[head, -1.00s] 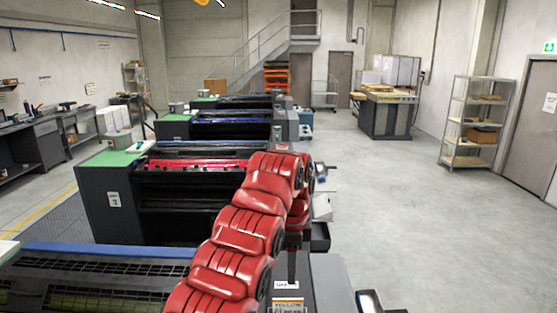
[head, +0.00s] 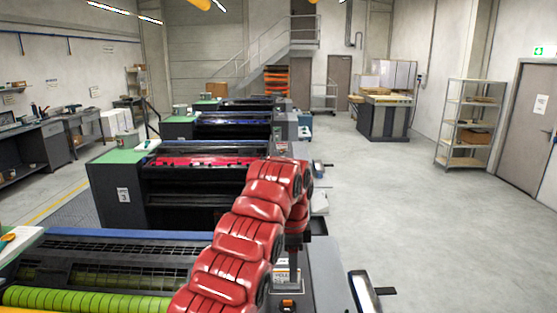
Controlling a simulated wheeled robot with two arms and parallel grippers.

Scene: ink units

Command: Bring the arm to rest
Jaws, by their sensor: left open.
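My red left arm (head: 245,240) rises from the bottom middle and bends over at its top. Its far part points down, and my left gripper (head: 292,252) hangs there, small and dark, partly hidden behind the red links. It is open, and I see nothing held in it. It is above the grey side housing of the nearest ink unit, over a small label (head: 282,275). Whether it touches anything there I cannot tell. My right gripper is not in view.
The nearest ink unit has a green roller (head: 85,300). A unit marked 3 (head: 123,195) with a red ink strip stands behind it, and more units stand farther back. A workbench (head: 40,145) is at left, a metal shelf (head: 470,122) at right. The floor (head: 420,210) at right is clear.

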